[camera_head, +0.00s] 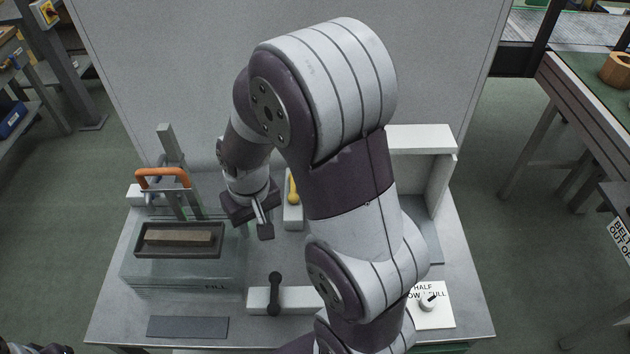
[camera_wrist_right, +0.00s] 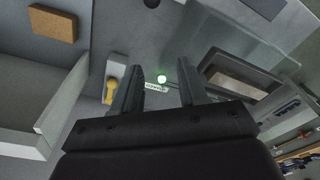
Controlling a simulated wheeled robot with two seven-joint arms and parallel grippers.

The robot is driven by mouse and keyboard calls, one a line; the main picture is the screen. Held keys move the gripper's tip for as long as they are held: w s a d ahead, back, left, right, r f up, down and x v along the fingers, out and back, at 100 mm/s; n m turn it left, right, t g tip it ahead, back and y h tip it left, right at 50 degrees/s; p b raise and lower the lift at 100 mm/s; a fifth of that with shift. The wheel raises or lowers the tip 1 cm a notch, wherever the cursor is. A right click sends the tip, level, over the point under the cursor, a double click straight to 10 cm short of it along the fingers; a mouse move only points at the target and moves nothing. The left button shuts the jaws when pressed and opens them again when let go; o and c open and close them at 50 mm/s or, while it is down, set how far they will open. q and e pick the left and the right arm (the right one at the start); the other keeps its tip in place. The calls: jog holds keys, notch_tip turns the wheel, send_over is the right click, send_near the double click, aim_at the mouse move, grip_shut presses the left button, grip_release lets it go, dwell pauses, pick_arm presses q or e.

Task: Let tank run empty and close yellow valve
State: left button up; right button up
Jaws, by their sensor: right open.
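The yellow valve (camera_head: 293,188) has a yellow handle on a pale block, just right of my right gripper (camera_head: 254,218) in the head view. In the right wrist view the yellow valve (camera_wrist_right: 112,90) lies left of the fingers, apart from them as far as I can tell. My right gripper (camera_wrist_right: 160,78) is open, with nothing between its fingers. The clear tank (camera_head: 180,272), marked FILL, stands at the left; its water level is hard to make out. A dark tray (camera_head: 143,252) with a brick (camera_head: 178,236) sits at its top.
A black lever (camera_head: 275,292) stands on a pale block at the bench front. A dial (camera_head: 428,303) is at the right, partly beside my arm. An orange handle (camera_head: 163,178) stands behind the tank. A green light (camera_wrist_right: 161,78) shows between the fingers. My arm hides the bench centre.

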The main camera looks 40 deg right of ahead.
jog(key=w+d+f+m+g+p, duration=0.15)
jog(key=w+d+m+p, duration=0.4)
jog(key=w+d, duration=1)
jog(key=shift+m, duration=0.45)
jog(key=d+f+p, duration=0.1)
jog(key=f, duration=0.3)
jog(key=s+d+f, duration=0.1)
jog(key=f, duration=0.3)
jog(key=d+f+p, duration=0.1)
jog(key=f, duration=0.3)
jog(key=shift+s+d+f+p, duration=0.35)
jog(key=shift+s+f, duration=0.25)
jog(key=shift+f, duration=0.1)
pick_arm(q)
notch_tip(320, 180, up, 9)
jog(key=w, duration=0.1)
jog(key=shift+w+a, duration=0.1)
jog(key=shift+a, duration=0.05)
pick_arm(e)
jog(key=shift+w, duration=0.1)
